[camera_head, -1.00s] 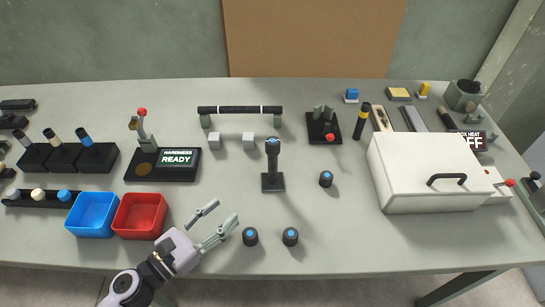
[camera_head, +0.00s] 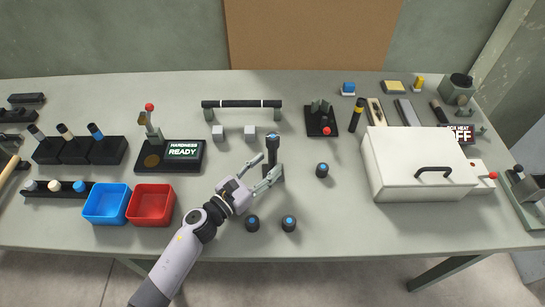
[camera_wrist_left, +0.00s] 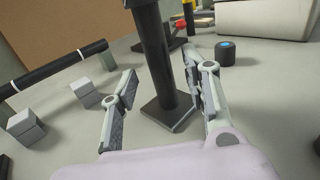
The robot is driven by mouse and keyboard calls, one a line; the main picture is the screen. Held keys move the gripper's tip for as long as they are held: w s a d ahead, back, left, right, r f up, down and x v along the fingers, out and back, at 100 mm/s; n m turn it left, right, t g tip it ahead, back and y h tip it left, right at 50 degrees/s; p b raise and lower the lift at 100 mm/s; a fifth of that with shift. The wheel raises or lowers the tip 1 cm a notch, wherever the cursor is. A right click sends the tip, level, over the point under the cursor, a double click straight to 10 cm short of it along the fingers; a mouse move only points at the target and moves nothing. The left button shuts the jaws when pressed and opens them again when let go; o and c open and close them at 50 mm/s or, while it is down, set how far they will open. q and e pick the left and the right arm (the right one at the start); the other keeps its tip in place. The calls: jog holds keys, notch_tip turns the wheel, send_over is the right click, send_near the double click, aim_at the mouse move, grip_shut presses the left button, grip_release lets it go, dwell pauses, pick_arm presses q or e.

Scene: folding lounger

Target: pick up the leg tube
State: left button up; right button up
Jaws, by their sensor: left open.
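A dark upright tube with a blue top, which I take as the leg tube (camera_head: 272,148), stands on a square black base near the middle of the table. My left gripper (camera_head: 271,164) is open beside it, reaching in from the front left. In the left wrist view the tube (camera_wrist_left: 158,55) rises between the two open fingers (camera_wrist_left: 165,75), with clear space on both sides. Its top is cut off in that view. I cannot tell whether the fingertips reach past it. My right gripper is not in view.
Two black knobs with blue tops (camera_head: 252,223) (camera_head: 289,223) stand to the front and another (camera_head: 322,170) to the right. Two grey cubes (camera_head: 218,132) (camera_head: 250,132) and a raised black bar (camera_head: 242,103) are behind. Blue (camera_head: 106,217) and red (camera_head: 151,219) bins stand left; a white box (camera_head: 415,190) stands right.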

pick_arm(q)
jog(key=shift+x, duration=0.9)
jog(key=shift+c, duration=0.3)
grip_shut()
